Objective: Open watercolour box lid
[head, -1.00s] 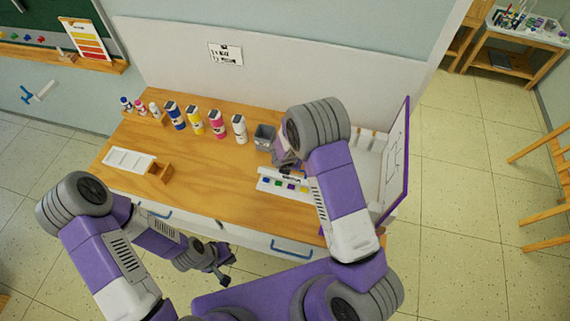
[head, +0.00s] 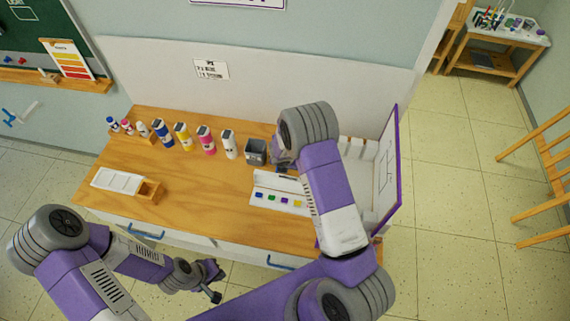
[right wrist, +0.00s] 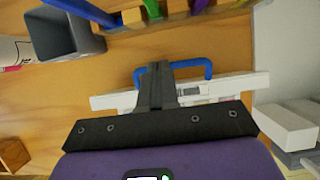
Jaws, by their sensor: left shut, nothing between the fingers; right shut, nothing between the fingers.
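The white watercolour box (head: 262,184) lies near the front right of the wooden table, with a row of coloured squares along it. My right forearm hides its right end, and I cannot tell how far the lid is raised. My right gripper (right wrist: 155,85) is shut and empty. In the right wrist view its fingers cross in front of a white strip (right wrist: 112,101) with a blue handle-like bar (right wrist: 192,66) behind it; contact is unclear. My left gripper (head: 213,283) is shut and empty, low in front of the table, away from the box.
A grey cup (head: 256,152) stands just behind the box, also in the right wrist view (right wrist: 65,38). Several paint bottles (head: 206,141) line the back. A white tray (head: 117,181) lies at left. A purple-edged board (head: 388,170) stands at right. The table's middle is clear.

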